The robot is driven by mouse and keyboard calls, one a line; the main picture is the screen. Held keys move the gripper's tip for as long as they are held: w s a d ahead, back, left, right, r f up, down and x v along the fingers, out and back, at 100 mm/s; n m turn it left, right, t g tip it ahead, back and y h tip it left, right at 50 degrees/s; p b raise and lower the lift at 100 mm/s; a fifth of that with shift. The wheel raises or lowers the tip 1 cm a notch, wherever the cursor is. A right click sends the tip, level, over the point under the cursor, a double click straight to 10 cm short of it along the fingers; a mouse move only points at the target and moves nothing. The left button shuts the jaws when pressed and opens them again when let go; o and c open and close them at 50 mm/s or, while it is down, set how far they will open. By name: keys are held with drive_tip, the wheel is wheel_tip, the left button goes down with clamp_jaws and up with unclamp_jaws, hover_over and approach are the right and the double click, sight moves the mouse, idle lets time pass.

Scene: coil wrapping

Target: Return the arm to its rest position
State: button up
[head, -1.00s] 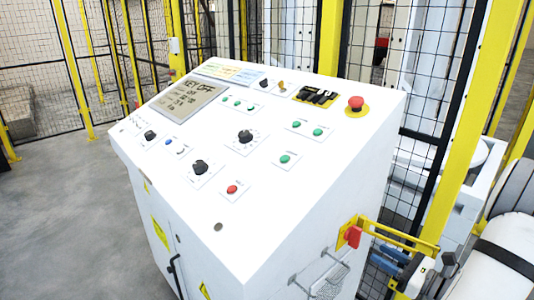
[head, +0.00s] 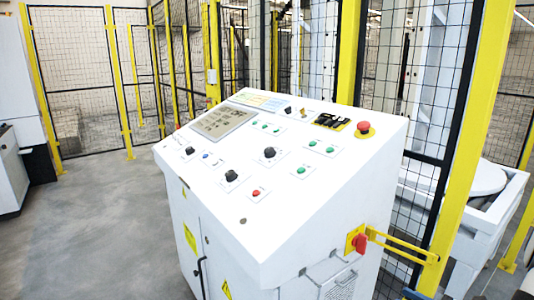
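My gripper cannot be made out in the head view. A small dark piece at the lower right edge may be part of my arm, but too little shows to be sure. The white control console (head: 290,190) stands in the middle, with its sloped panel of knobs, green buttons and a small display (head: 224,122). A red emergency button (head: 364,128) sits at its upper right corner. A red switch on a yellow plate (head: 358,243) is on its right side.
Yellow posts (head: 470,150) and black mesh fencing (head: 85,80) stand behind and right of the console. A white machine frame (head: 480,215) is beyond the fence at right. A white cabinet (head: 15,130) is at far left. Grey floor (head: 105,220) is clear to the left.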

drive_tip(key=s+a+r+n+g+p, duration=0.1)
drive_tip(key=s+a+r+n+g, duration=0.15)
drive_tip(key=a+n+g, duration=0.6)
drive_tip(key=s+a+r+n+g+p, duration=0.15)
drive_tip(key=a+r+n+g, duration=0.35)
drive_tip(key=a, duration=0.6)
drive_tip(key=s+a+r+n+t+h+p, duration=0.2)
drive_tip(key=s+a+r+n+h, duration=0.2)
drive_tip(key=n+h, duration=0.6)
drive_tip(key=s+r+n, duration=0.1)
drive_tip(key=n, duration=0.4)
drive_tip(key=shift+s+r+p, duration=0.2)
drive_tip(key=shift+r+p, duration=0.1)
drive_tip(key=shift+p, duration=0.05)
